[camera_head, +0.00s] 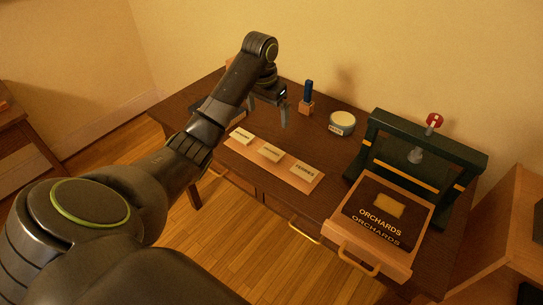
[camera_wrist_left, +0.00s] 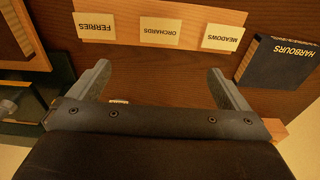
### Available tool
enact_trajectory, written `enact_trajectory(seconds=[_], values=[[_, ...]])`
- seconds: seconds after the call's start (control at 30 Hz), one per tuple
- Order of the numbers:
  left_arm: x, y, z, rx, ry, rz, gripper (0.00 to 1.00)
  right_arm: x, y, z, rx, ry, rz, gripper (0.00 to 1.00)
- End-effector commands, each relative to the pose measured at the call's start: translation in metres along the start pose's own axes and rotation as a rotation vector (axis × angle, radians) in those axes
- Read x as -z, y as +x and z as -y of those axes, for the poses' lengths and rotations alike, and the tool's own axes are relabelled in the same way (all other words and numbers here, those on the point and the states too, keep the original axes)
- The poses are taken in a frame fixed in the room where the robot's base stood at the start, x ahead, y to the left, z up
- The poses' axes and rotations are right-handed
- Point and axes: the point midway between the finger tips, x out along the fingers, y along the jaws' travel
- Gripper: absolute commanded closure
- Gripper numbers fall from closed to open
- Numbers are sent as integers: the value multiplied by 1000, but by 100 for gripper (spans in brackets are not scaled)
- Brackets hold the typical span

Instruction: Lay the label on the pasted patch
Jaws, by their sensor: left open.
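A dark book titled ORCHARDS (camera_head: 365,222) lies on a pale wooden tray (camera_head: 343,236) at the press. A yellowish pasted patch (camera_head: 389,207) shows on its cover. Three cream labels lie on a wooden strip (camera_head: 255,153): MEADOWS (camera_wrist_left: 222,38), ORCHARDS (camera_wrist_left: 160,31) and FERRIES (camera_wrist_left: 97,27). In the head view the ORCHARDS label (camera_head: 271,153) is the middle one. My left gripper (camera_head: 269,110) is open and empty behind the strip. In the left wrist view its fingers (camera_wrist_left: 158,76) stand apart over bare desk, short of the labels. My right gripper is not in view.
A dark green press (camera_head: 468,158) with a red-topped screw stands behind the tray. A round pot (camera_head: 342,124) and a blue-handled tool in a wooden block (camera_head: 307,106) stand at the back. A dark HARBOURS book (camera_wrist_left: 275,62) lies beside the strip's MEADOWS end.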

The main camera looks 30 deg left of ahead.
Motion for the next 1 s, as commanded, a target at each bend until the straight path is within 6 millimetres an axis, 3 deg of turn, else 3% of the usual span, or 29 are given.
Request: enact_trajectory(seconds=[0.03, 0.43, 0.63, 0.87, 1.0], values=[[-1, 12, 0, 0, 0, -1, 2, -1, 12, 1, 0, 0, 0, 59], [-1, 59, -1, -1, 1, -1, 2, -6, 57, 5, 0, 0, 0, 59], [-1, 89, -1, -2, 0, 2, 2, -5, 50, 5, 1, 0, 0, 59], [-1, 105, 0, 0, 1, 0, 2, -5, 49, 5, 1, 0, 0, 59], [-4, 125, -1, -2, -1, 3, 2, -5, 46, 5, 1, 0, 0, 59]])
